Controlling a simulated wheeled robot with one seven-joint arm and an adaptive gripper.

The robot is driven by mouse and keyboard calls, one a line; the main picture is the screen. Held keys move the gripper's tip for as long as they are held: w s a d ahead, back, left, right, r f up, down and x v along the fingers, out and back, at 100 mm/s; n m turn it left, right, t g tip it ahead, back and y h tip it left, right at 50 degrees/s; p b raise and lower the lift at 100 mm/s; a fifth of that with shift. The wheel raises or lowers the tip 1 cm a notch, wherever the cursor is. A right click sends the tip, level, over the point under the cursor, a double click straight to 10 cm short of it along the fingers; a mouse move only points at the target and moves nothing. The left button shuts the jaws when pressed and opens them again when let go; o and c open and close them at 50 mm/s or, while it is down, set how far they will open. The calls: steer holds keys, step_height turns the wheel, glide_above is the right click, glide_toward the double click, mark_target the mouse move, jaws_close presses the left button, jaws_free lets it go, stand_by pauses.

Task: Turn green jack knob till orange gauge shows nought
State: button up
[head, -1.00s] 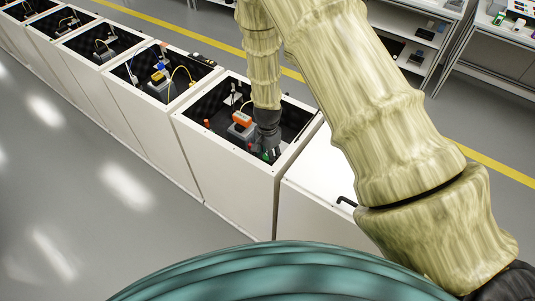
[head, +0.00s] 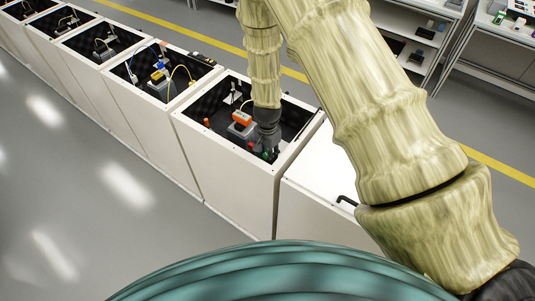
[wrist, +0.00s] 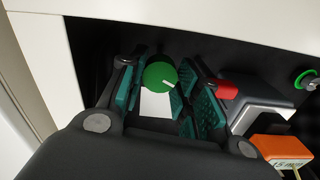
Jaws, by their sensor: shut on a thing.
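In the wrist view, a round green knob (wrist: 160,76) with a white pointer line sits between the teal pads of my gripper (wrist: 163,92). The pads close on it from both sides. The pointer line aims toward the lower right. An orange gauge (wrist: 279,149) is cut off at the lower right, with small characters that look like 15; the rest is too small to read. In the head view my gripper (head: 265,152) reaches down into the open cabinet, and the orange gauge (head: 242,118) stands just left of it. My gripper mostly hides the knob there.
A second green knob (wrist: 306,80) is at the right in the wrist view. A red part (wrist: 227,89) on a grey block lies close beside the right finger. The white cabinet walls (head: 222,160) surround the gripper. Similar open cabinets run off to the left.

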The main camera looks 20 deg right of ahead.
steer(key=n+b, duration=0.1)
steer(key=n, duration=0.9)
steer(key=shift+n+b, duration=0.3)
steer(key=shift+b, duration=0.05)
stand_by(0.4)
steer(key=o, duration=1)
step_height(320, 180, up, 12)
